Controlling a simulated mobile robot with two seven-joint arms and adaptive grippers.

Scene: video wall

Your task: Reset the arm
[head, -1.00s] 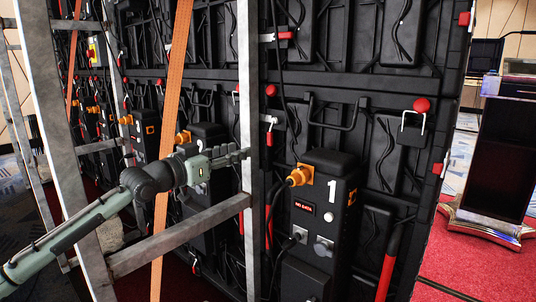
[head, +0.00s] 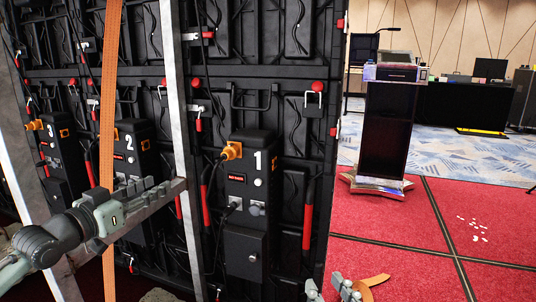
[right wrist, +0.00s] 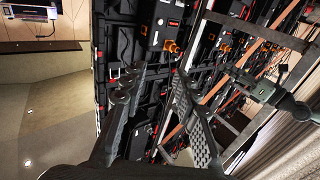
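My left gripper (head: 165,190) is at the lower left of the head view, by the grey metal frame (head: 180,130) and in front of the video wall's back. It is side-on, so I cannot tell whether its fingers are apart; no held object shows. My left arm (right wrist: 265,90) also shows there at the right.
An orange strap (head: 107,100) hangs by the frame. A podium (head: 388,130) stands on open red carpet (head: 420,240); small white bits (head: 475,228) lie at right.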

